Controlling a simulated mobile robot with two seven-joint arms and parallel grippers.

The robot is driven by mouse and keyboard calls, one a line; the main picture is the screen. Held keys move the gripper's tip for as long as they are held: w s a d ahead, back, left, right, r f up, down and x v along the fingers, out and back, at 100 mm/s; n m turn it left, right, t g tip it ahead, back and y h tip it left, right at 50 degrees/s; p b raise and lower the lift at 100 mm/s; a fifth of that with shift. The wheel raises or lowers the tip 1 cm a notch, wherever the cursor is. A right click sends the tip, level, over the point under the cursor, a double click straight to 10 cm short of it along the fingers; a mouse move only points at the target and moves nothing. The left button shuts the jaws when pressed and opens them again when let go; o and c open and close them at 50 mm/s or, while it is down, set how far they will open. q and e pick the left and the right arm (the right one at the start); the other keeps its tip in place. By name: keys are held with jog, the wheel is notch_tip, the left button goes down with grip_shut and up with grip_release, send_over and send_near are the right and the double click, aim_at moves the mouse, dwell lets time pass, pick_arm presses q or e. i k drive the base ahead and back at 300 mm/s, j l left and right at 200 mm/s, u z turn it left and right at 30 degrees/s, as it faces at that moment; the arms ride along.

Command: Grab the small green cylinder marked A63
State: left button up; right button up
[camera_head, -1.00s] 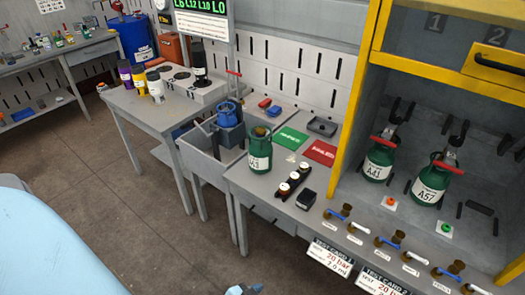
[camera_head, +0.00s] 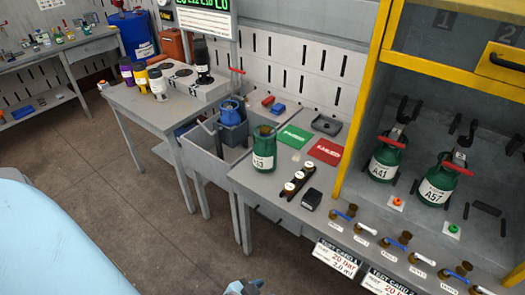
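The small green cylinder marked A63 (camera_head: 263,149) stands upright on the grey bench, left of the green and red mats. Its white label is partly turned away to the left, so only part of the marking reads. Two other green cylinders, A41 (camera_head: 384,160) and A57 (camera_head: 438,183), stand in the yellow-framed cabinet with red handles on top. A small grey-blue piece of one of my grippers (camera_head: 243,287) shows at the bottom edge, well below and apart from A63. Its fingers are not clear enough to tell their state. My other gripper is not in view.
A dark holder with round white-topped pieces (camera_head: 297,183) and a small black box (camera_head: 312,199) stand just in front of A63. Brass valves (camera_head: 389,243) line the bench's right front. The floor in front is clear.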

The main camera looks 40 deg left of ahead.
aim_at(265, 149)
jog(key=i+j, duration=0.1)
jog(key=j, duration=0.6)
jog(key=i+j, duration=0.15)
jog(key=j, duration=0.55)
jog(key=i+j, duration=0.1)
jog(key=j, duration=0.6)
jog(key=i+j+z, duration=0.1)
jog(key=j, duration=0.6)
jog(key=i+j, duration=0.1)
jog(key=j, duration=0.65)
jog(key=i+j, duration=0.1)
jog(key=j, duration=0.6)
